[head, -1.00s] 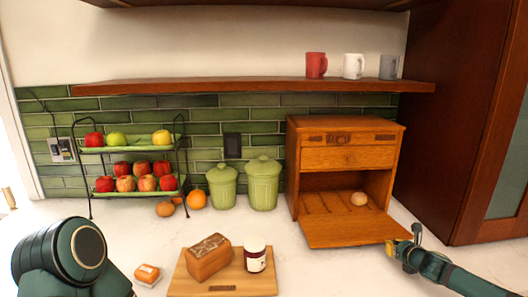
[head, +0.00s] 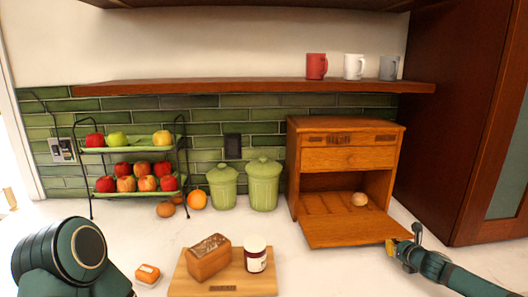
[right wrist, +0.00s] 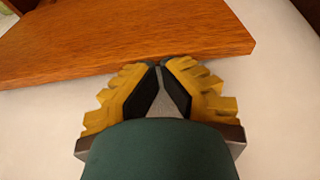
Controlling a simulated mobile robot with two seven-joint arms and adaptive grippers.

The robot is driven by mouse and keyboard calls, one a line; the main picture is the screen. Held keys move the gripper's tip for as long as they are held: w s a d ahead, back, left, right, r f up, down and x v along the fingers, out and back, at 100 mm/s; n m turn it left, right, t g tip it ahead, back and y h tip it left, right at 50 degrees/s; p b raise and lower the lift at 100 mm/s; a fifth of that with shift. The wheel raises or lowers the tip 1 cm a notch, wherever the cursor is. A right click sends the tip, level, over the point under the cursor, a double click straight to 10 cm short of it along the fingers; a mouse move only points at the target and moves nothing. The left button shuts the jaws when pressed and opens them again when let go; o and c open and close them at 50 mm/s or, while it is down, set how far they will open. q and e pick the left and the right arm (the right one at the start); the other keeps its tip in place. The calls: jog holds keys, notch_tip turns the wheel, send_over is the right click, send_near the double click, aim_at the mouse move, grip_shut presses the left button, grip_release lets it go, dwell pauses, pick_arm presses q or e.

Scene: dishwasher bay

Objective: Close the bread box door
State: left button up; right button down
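The wooden bread box (head: 346,158) stands on the counter at the right of the head view. Its lower door (head: 352,229) is folded down and lies out flat in front, so the box is open. A small round roll (head: 359,199) sits inside. My right gripper (head: 391,247) is at the door's front right corner. In the right wrist view, the gripper's yellow-backed fingertips (right wrist: 160,66) meet, with nothing seen between them, right at the edge of the door (right wrist: 130,40); whether they touch it I cannot tell. My left gripper is out of view; only my left arm shows.
A cutting board (head: 222,284) with a bread loaf (head: 208,258) and a jar (head: 255,254) lies left of the door. Green canisters (head: 263,184) and a fruit rack (head: 130,192) stand behind. A tall brown cabinet (head: 455,120) rises at the right.

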jog(key=shift+w+a+r, duration=0.15)
jog(key=shift+w+r, duration=0.1)
